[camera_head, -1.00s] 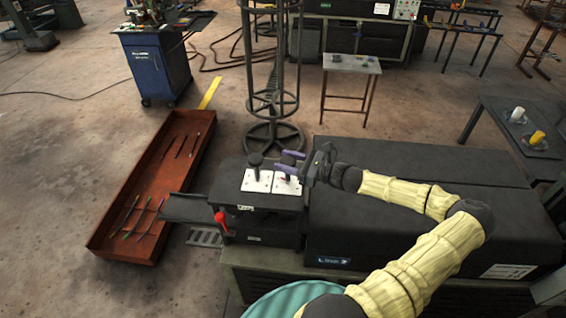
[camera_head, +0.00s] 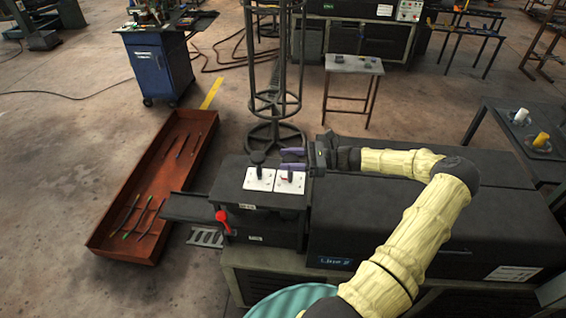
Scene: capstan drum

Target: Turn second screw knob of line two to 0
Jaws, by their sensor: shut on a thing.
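The right plate (camera_head: 291,183) lies under my gripper (camera_head: 292,159). My gripper reaches in from the right with purple fingers and is shut on the second knob, which is mostly hidden between the fingers. The scale marks on the plates are too small to read.
A red lever (camera_head: 223,219) sticks out at the machine's front left. A rust-red trough (camera_head: 159,195) with several rods stands on the floor to the left. A round wire frame (camera_head: 275,103) stands just behind the machine.

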